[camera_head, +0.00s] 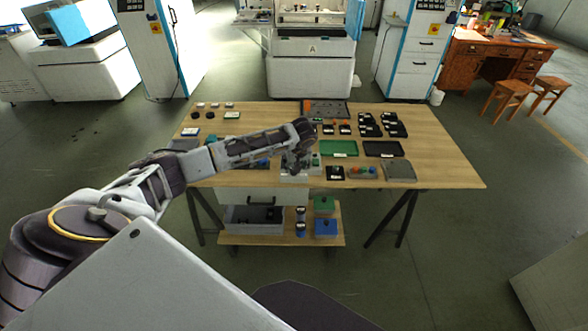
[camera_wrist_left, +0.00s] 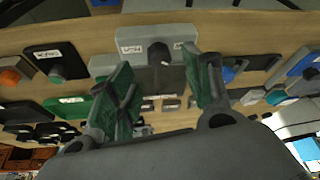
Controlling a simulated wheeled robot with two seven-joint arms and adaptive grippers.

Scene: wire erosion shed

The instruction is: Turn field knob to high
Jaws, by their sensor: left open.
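A grey box with a black knob (camera_wrist_left: 158,52) and a white label (camera_wrist_left: 130,49) is in the left wrist view, near the top middle. The label is too blurred to read, so I cannot tell the setting or be sure that it is the field knob. My left gripper (camera_wrist_left: 156,66) is open, its green-padded fingers on either side of the knob in the picture; I see no contact. In the head view my left gripper (camera_head: 298,162) points down over the table's front, partly hiding the grey box (camera_head: 299,178). My right gripper is not in view.
The wooden table (camera_head: 440,160) holds a green tray (camera_head: 339,148), a dark tray (camera_head: 384,148), a small black box (camera_head: 334,173) and several black bins (camera_head: 370,125). A low shelf (camera_head: 265,240) with boxes is below. Bare wood is free at the table's right.

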